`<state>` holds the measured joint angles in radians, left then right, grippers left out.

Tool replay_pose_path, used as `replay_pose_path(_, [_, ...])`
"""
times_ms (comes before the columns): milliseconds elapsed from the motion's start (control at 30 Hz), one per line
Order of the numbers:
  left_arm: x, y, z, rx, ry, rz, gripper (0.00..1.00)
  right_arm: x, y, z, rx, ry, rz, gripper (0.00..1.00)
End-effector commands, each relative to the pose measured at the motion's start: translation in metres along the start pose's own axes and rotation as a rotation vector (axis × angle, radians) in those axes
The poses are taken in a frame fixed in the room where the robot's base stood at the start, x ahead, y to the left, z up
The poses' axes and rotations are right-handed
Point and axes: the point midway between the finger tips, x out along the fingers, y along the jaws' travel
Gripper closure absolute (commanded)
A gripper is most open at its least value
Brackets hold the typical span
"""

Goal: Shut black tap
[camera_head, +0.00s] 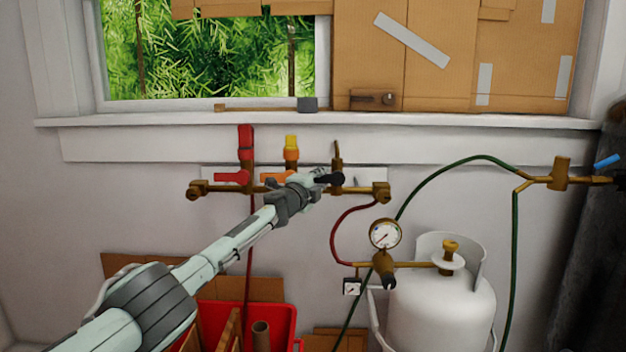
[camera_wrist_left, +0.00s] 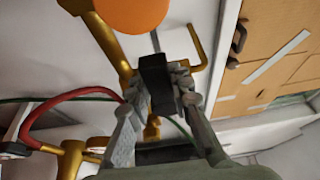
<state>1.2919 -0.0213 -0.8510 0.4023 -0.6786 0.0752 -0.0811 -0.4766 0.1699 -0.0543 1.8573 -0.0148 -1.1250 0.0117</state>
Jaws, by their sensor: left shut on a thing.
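The black tap's handle (camera_head: 329,179) sits on the right part of the brass pipe manifold (camera_head: 362,189) below the window sill. My left gripper (camera_head: 313,180) reaches it from the lower left and is shut on this handle. In the left wrist view the black handle (camera_wrist_left: 155,84) lies between the two grey fingers, in front of the brass pipework. Part of the handle and tap body is hidden by the fingers. My right gripper is not in view.
A red hose (camera_head: 334,236) runs down to a pressure gauge (camera_head: 385,234). A white gas cylinder (camera_head: 440,305) stands below right. A red crate (camera_head: 283,317) is below my arm.

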Motion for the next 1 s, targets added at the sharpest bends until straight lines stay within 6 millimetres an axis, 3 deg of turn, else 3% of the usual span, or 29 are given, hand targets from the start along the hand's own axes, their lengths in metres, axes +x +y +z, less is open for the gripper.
replay_pose_path(567, [0.0037,-0.0040,-0.0050,0.028,-0.002,0.006,1.00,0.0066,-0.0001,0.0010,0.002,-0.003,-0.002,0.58])
replay_pose_path(600, [0.0037,-0.0041,-0.0050,0.028,-0.002,0.006,0.79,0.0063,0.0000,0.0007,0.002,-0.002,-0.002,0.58])
replay_pose_path(767, [0.0036,-0.0033,-0.0050,0.026,-0.002,0.007,0.59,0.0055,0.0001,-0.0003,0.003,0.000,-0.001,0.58])
replay_pose_path(1000, [0.0034,-0.0020,-0.0048,0.024,-0.002,0.008,0.58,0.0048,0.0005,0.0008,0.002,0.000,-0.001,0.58])
